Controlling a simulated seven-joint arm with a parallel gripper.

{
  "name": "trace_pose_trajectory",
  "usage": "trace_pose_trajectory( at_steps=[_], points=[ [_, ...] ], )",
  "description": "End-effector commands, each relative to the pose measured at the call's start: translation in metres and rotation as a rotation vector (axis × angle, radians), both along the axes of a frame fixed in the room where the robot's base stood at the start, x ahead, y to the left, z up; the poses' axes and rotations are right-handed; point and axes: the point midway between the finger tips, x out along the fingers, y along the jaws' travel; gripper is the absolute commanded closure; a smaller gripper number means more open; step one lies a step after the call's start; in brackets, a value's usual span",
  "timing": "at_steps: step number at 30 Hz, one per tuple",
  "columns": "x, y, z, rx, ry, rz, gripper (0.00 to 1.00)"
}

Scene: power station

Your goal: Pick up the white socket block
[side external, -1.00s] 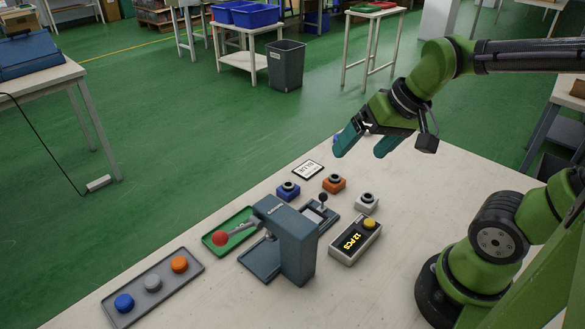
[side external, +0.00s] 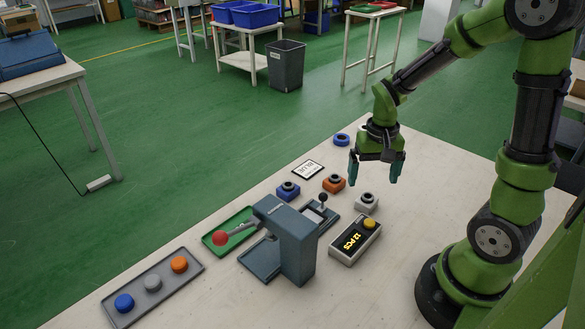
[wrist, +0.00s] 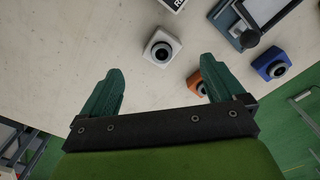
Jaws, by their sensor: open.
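The white socket block (side external: 366,203) sits on the table, a small pale block with a dark round socket on top. It also shows in the wrist view (wrist: 161,48), ahead of and between the fingers. My gripper (side external: 376,180) points down above the table, apart from the block and beyond it in the side view. Its two teal fingers are spread and empty; they also show in the wrist view (wrist: 160,92). The orange socket block (side external: 334,183) is close by, partly hidden behind the right finger in the wrist view. The blue socket block (side external: 288,191) sits farther left.
A box with a "12 PCS" display (side external: 354,241) stands in front of the white block. A grey press (side external: 290,240) with a red-knobbed lever stands left of it. A tray of coloured knobs (side external: 152,284) lies far left. The table right of the white block is clear.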

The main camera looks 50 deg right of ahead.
Motion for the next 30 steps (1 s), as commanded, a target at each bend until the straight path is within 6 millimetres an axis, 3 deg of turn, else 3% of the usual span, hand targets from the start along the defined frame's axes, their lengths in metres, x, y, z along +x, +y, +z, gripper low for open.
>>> trace_pose_trajectory(
  at_steps=[18,27,30],
  points=[
    [0.003,-0.001,-0.07,0.001,0.002,0.0,0.04],
    [0.004,-0.001,-0.074,0.0,-0.001,0.0,0.04],
    [0.004,-0.001,-0.074,0.0,-0.001,0.001,0.19]
  ],
)
